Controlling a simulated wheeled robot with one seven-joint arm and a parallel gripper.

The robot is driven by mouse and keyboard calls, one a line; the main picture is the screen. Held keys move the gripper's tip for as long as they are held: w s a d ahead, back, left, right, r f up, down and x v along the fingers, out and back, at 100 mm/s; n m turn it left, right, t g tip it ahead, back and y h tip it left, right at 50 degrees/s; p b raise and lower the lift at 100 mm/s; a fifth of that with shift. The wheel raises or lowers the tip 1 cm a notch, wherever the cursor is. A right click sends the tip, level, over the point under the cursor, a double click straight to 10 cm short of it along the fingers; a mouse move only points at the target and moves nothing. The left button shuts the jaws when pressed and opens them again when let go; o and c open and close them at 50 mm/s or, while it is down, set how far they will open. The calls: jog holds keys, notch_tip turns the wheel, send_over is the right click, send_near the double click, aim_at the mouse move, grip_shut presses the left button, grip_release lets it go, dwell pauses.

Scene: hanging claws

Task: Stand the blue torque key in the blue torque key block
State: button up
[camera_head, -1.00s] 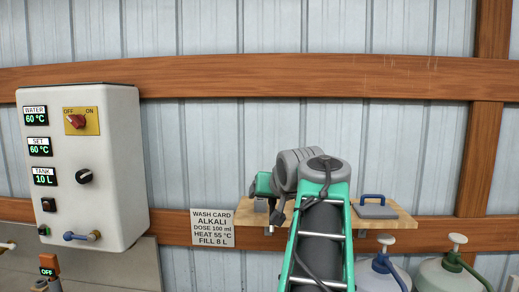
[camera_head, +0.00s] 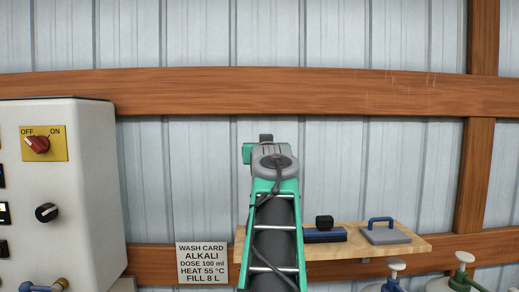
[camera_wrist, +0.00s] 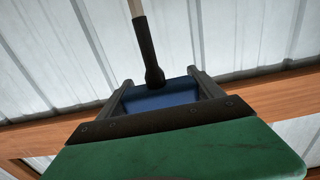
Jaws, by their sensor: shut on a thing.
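The blue torque key (camera_wrist: 160,100) is between the two fingers of my gripper (camera_wrist: 161,77) in the wrist view. Its blue part sits between the fingers, and a black sleeve with a pale shaft rises from it toward the top of the picture, slightly tilted. In the head view my arm hides the fingers and the key. A dark blue block (camera_head: 324,238) with a small black piece on top stands on the wooden shelf, just right of my arm. It looks like the torque key block, but I cannot be sure.
A grey plate with a blue loop handle (camera_head: 386,234) stands on the shelf (camera_head: 417,244), right of the block. A white control box (camera_head: 75,160) is at left, beside a wash card (camera_head: 202,265). Capped containers (camera_head: 455,285) stand below right. The wall above the shelf is clear.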

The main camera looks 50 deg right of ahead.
notch_tip(320, 180, down, 12)
jog(key=b, duration=1.2)
jog(key=shift+w+a, duration=0.15)
jog(key=shift+w, duration=0.05)
jog(key=shift+f+b, duration=0.2)
jog(key=shift+b, duration=0.2)
dwell(0.5)
jog(key=shift+f+b, duration=2.3)
jog(key=shift+f, duration=0.1)
jog(key=o, duration=2.1)
jog(key=shift+o, duration=0.2)
